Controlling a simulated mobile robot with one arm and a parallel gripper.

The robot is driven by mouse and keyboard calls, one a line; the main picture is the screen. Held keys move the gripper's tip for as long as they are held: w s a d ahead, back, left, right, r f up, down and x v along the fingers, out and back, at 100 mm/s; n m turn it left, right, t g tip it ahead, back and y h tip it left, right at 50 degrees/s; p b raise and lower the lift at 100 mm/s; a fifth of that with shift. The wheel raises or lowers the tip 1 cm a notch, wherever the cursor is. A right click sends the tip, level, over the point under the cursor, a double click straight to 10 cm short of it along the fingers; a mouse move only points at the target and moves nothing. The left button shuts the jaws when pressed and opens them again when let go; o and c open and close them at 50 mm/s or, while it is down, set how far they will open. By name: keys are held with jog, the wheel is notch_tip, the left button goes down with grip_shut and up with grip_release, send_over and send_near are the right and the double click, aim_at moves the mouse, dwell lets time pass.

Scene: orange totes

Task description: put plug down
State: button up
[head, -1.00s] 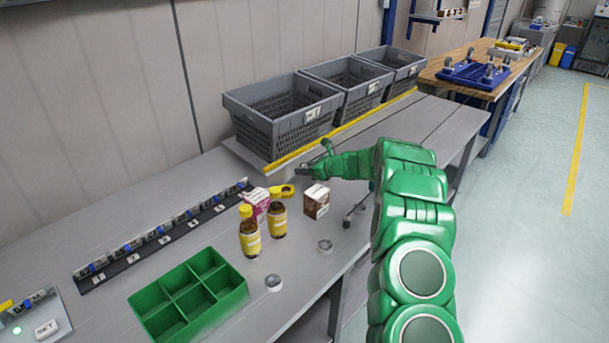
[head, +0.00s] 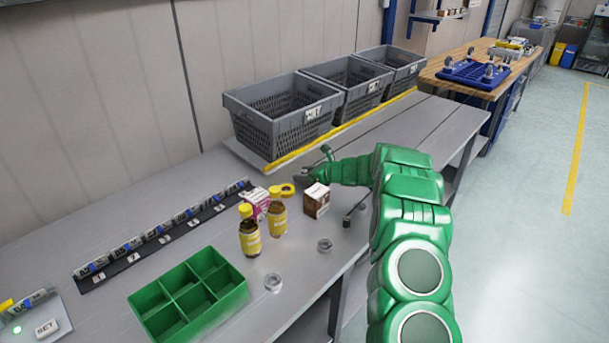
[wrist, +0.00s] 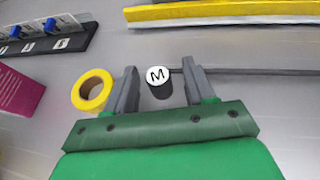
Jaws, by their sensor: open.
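A short black cylinder with a white top marked M (wrist: 158,80), which I take to be the plug, stands between my two fingers in the wrist view. My gripper (wrist: 156,88) is open, with a gap on both sides of the cylinder. In the head view my gripper (head: 303,177) is low over the table, behind the brown-and-white box, and the cylinder cannot be made out there.
A yellow tape roll (wrist: 92,90) lies just left of my fingers. A brown-and-white box (head: 316,200), a pink box (head: 256,200) and two bottles (head: 249,236) stand nearby. Grey crates (head: 285,112) line the back behind a yellow-edged strip. A green divided tray (head: 188,295) sits at front left.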

jog(key=shift+d+r, duration=0.1)
jog(key=shift+r, duration=0.05)
jog(key=v, duration=1.2)
jog(key=shift+o, duration=0.3)
